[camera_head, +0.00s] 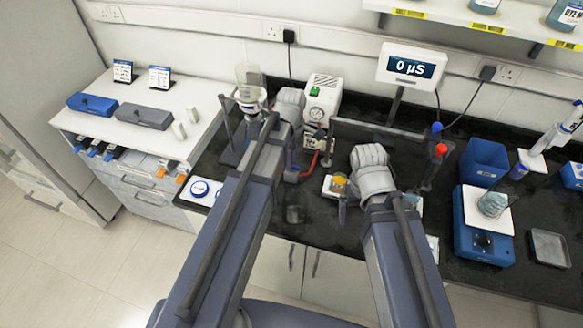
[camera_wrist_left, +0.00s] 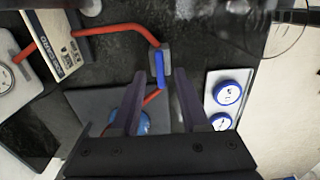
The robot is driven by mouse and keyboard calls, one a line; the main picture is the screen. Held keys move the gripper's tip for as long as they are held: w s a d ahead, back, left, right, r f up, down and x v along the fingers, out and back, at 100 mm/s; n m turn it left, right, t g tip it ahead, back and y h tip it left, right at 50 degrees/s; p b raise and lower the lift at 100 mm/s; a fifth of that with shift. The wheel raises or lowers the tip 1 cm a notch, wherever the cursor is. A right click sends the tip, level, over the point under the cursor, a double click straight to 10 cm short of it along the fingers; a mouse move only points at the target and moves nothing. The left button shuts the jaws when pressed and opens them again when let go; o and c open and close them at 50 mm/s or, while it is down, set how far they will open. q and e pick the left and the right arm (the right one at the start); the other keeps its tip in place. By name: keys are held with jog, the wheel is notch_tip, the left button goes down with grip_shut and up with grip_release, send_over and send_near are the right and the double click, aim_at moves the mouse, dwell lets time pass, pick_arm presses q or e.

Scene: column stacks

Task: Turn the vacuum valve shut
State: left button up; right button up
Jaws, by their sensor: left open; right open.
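The vacuum valve in the left wrist view has a small grey body (camera_wrist_left: 167,56) and a blue lever handle (camera_wrist_left: 160,72). A red hose (camera_wrist_left: 110,29) meets the valve from the upper left, and more red hose shows below the lever. My left gripper (camera_wrist_left: 159,76) is open, its dark fingers on either side of the lever's lower end; I cannot tell whether they touch it. In the head view my left wrist mostly hides the valve, but red hose (camera_head: 309,166) shows beside it. My right gripper (camera_head: 343,203) is open above the bench; its fingers are only partly visible.
The white pump (camera_head: 323,96) with a gauge and green switch stands behind my left wrist. A glass funnel (camera_head: 249,80) stands to its left. A white plate with blue-rimmed dials (camera_wrist_left: 226,92) lies right of my left fingers. A blue stirrer (camera_head: 481,242) stands right.

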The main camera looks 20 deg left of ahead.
pick_arm(q)
jog(key=shift+f+b, duration=0.4)
jog(key=shift+f, duration=0.4)
grip_shut()
